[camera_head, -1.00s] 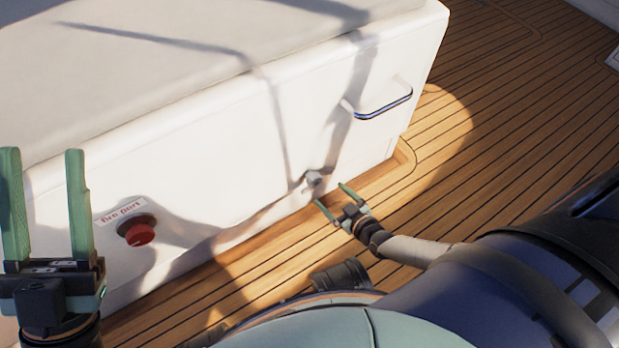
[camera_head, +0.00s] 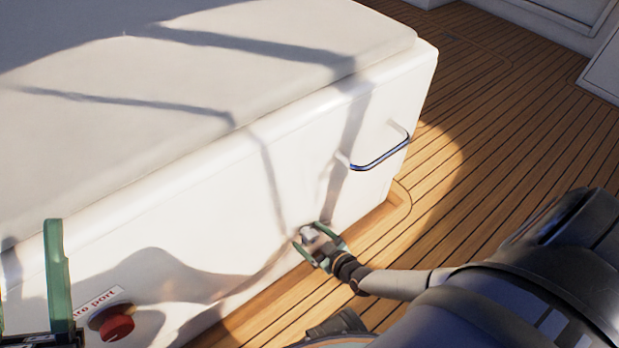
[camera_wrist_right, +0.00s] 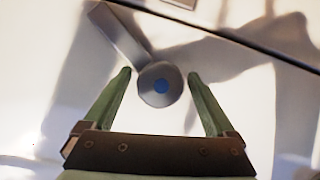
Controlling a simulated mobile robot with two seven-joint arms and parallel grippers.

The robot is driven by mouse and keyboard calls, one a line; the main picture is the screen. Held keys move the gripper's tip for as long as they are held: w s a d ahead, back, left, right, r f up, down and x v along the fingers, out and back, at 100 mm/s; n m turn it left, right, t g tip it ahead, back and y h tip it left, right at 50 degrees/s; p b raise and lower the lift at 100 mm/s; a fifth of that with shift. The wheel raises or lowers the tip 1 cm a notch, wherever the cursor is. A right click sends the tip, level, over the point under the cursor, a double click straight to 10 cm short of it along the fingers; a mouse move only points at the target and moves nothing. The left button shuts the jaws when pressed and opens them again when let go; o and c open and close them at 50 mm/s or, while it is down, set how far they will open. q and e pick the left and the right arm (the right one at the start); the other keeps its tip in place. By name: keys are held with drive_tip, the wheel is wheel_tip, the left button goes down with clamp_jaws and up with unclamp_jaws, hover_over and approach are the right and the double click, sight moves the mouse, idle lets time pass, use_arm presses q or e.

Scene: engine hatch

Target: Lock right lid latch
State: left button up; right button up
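The latch (camera_head: 308,234) is a small grey metal piece low on the white front wall of the hatch box, left of the metal handle. In the right wrist view the latch (camera_wrist_right: 160,84) shows a round hub with a blue centre and a lever slanting up and left. My right gripper (camera_head: 314,244) is open at the latch. In the wrist view its two green fingers (camera_wrist_right: 160,75) stand on either side of the hub, with gaps visible. My left gripper is at the lower left edge; one green finger (camera_head: 57,270) shows and the rest is cut off.
A metal handle (camera_head: 381,155) sticks out of the wall at the right. A red knob (camera_head: 117,324) sits under a label at lower left. A grey cushion (camera_head: 180,70) covers the box top. Teak deck (camera_head: 470,150) lies clear to the right.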

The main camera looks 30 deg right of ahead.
drive_tip(key=c, duration=1.3)
drive_tip(key=m+y, duration=0.2)
drive_tip(key=m, duration=0.1)
drive_tip(key=shift+w+m+y, duration=0.1)
drive_tip(key=shift+m+y, duration=0.3)
drive_tip(key=m+y, duration=0.2)
drive_tip(key=m, duration=0.1)
drive_tip(key=shift+t, duration=0.3)
drive_tip(key=shift+m, duration=0.5)
drive_tip(key=o, duration=1.3)
